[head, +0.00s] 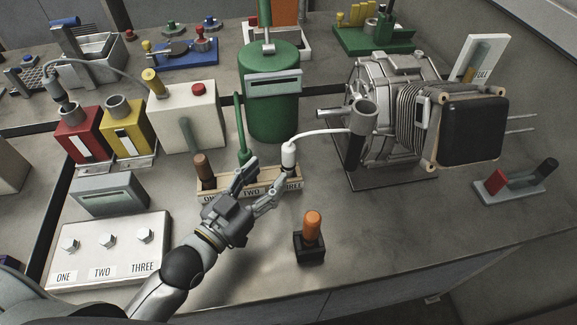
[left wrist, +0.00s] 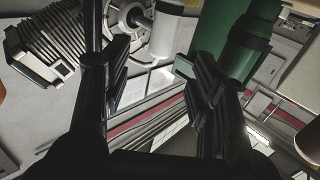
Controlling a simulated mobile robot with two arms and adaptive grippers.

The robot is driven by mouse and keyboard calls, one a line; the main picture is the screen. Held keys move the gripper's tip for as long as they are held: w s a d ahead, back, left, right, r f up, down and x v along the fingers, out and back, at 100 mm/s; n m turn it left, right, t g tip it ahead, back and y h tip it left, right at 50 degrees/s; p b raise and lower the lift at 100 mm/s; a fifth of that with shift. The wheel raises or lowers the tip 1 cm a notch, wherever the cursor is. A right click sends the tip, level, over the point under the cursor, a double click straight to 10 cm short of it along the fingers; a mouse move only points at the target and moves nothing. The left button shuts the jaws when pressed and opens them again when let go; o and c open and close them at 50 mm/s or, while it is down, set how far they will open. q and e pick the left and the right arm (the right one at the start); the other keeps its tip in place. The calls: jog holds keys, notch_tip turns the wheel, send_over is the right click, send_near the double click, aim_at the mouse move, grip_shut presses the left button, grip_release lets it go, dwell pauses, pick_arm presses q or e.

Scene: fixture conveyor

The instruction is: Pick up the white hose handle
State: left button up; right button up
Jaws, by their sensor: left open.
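The white hose handle (head: 289,157) stands upright at the right end of the wooden holder (head: 262,189), by the label THREE, in the head view. A white hose (head: 322,132) runs from its top towards the grey cylinder on the engine. My left gripper (head: 263,181) is open and empty, just left of and in front of the handle; no contact is clear. In the left wrist view, the open fingers (left wrist: 160,82) have a gap between them with nothing gripped. I cannot pick out the handle for sure there. My right gripper is not in view.
The green tank (head: 272,115) stands behind the holder. The metal engine (head: 378,85) with its upright grey cylinder (head: 360,135) is to the right. An orange-topped joystick (head: 312,228) stands in front. A white button box (head: 105,252) is at the left.

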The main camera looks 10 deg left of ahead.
aim_at(285, 154)
pick_arm(q)
jog(key=x, duration=0.4)
jog(key=shift+p, duration=0.3)
jog(key=shift+w+d+r, duration=0.15)
jog(key=shift+w, duration=0.3)
jog(key=p+x, duration=0.1)
jog(key=x, duration=0.2)
jog(key=shift+w, duration=0.15)
jog(key=shift+w+d, duration=0.2)
jog(key=shift+w, duration=0.35)
jog(key=shift+c, duration=0.3)
grip_shut()
